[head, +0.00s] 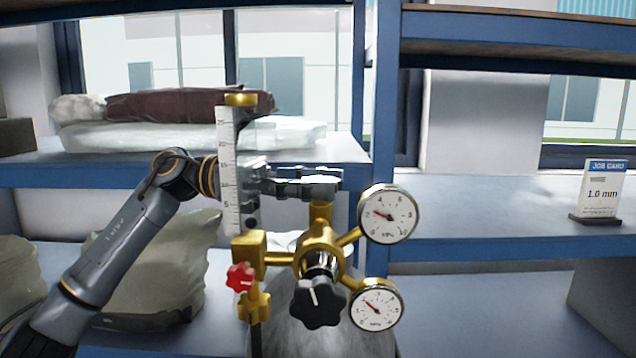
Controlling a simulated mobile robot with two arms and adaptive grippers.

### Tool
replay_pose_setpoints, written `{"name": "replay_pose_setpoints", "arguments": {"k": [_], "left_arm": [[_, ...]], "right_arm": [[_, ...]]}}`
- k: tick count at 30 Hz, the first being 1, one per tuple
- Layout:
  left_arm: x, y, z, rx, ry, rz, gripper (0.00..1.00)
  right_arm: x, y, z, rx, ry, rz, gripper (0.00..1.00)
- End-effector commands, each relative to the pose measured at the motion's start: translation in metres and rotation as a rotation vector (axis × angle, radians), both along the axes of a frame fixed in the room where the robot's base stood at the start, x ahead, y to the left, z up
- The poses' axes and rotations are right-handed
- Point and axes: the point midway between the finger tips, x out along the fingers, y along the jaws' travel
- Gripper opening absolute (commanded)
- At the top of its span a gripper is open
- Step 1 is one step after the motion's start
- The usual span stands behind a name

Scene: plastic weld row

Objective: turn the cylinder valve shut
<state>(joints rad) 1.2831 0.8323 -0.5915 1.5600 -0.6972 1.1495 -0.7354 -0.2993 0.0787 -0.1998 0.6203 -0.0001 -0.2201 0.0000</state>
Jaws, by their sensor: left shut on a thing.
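The brass regulator (318,250) stands in the centre of the head view on top of a grey cylinder (300,335). A short brass valve stem (321,212) rises at its top. My left gripper (325,184) comes in level from the left and is shut at the top of this stem, on the cylinder valve. The fingers hide most of the valve's handle, so its turn cannot be read. A black star knob (318,300) faces me below. Two round gauges, an upper one (388,214) and a lower one (376,304), sit at the right. My right gripper is not in view.
A clear flow tube with a scale (229,170) stands upright close beside my left wrist, with a red knob (240,277) below. Blue shelves (480,246) stand behind, with sacks (180,105) at left and a job card (602,190) reading 1.0 mm at right.

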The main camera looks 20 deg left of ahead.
Motion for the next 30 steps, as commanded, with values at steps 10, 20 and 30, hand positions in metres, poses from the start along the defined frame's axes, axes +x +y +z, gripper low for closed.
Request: {"name": "replay_pose_setpoints", "arguments": {"k": [10, 20, 30], "left_arm": [[0.0, 0.0, 0.0, 0.0, 0.0, 0.002, 0.75], [0.0, 0.003, 0.0, 0.0, 0.001, 0.004, 0.75], [-0.003, 0.063, 0.0, -0.002, 0.003, 0.007, 0.75]], "right_arm": [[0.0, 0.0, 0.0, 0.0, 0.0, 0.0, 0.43], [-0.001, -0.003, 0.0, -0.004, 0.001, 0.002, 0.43], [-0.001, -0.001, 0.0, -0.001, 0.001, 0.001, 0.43]]}}
